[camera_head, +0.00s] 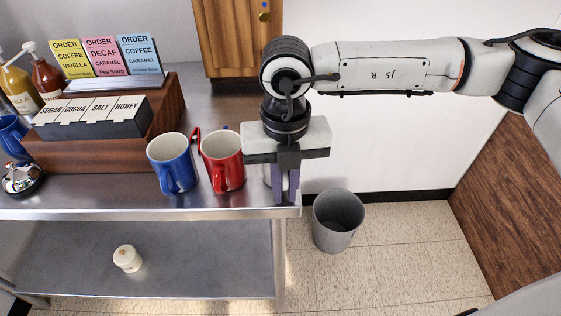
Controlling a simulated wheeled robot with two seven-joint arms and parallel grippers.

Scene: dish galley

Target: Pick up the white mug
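My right gripper (286,196) points down at the right end of the steel counter, just right of the red mug. A narrow gap shows between its two fingers, but whether they hold anything is unclear. A pale shape (267,178), perhaps the white mug, shows just left of the fingers and is mostly hidden by the gripper. The red mug (222,162) and a blue mug (173,163) stand upright side by side to the left. My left gripper is out of view.
A wooden stand (100,147) with labelled boxes, sauce bottles (47,77), a bell (21,178) and another blue mug (12,135) fill the counter's left. A small white container (127,258) sits on the lower shelf. A grey bin (338,220) stands on the floor.

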